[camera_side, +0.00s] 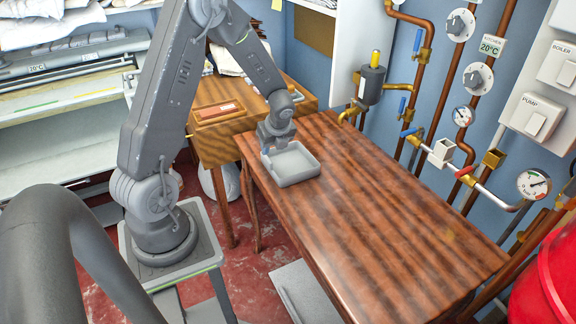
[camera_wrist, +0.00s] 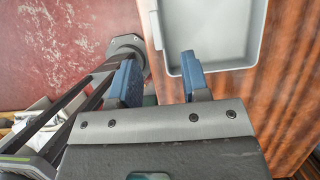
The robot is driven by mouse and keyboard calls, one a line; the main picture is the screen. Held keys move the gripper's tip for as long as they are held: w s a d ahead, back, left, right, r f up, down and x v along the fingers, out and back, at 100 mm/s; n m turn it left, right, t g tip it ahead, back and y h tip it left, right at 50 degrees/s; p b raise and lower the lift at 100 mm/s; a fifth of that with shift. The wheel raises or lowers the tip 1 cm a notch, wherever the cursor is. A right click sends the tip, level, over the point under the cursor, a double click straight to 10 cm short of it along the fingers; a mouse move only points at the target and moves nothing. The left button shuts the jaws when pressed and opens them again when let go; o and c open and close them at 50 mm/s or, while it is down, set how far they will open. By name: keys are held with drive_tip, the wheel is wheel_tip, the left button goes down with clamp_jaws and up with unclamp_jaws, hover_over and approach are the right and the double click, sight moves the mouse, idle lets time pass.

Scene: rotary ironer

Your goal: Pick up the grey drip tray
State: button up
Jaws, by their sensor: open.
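My gripper (camera_side: 273,144) points down at the tray's far left side. In the wrist view, the tray (camera_wrist: 212,30) fills the top right, cut off by the frame. My gripper (camera_wrist: 157,72) is open there with blue fingers apart. The right finger overlaps the tray's near left corner; the left finger is outside the tray, past the table edge. I cannot tell whether either finger touches the tray.
The wooden table (camera_side: 385,220) is clear to the right of the tray. Pipes, valves and a gauge (camera_side: 533,184) line the wall on the right.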

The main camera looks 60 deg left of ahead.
sight(268, 159)
drive_tip(key=x, duration=0.8)
drive_tip(key=shift+s+a+f, duration=0.15)
drive_tip(key=shift+s+f, duration=0.05)
drive_tip(key=shift+f, duration=0.15)
clamp_jaws()
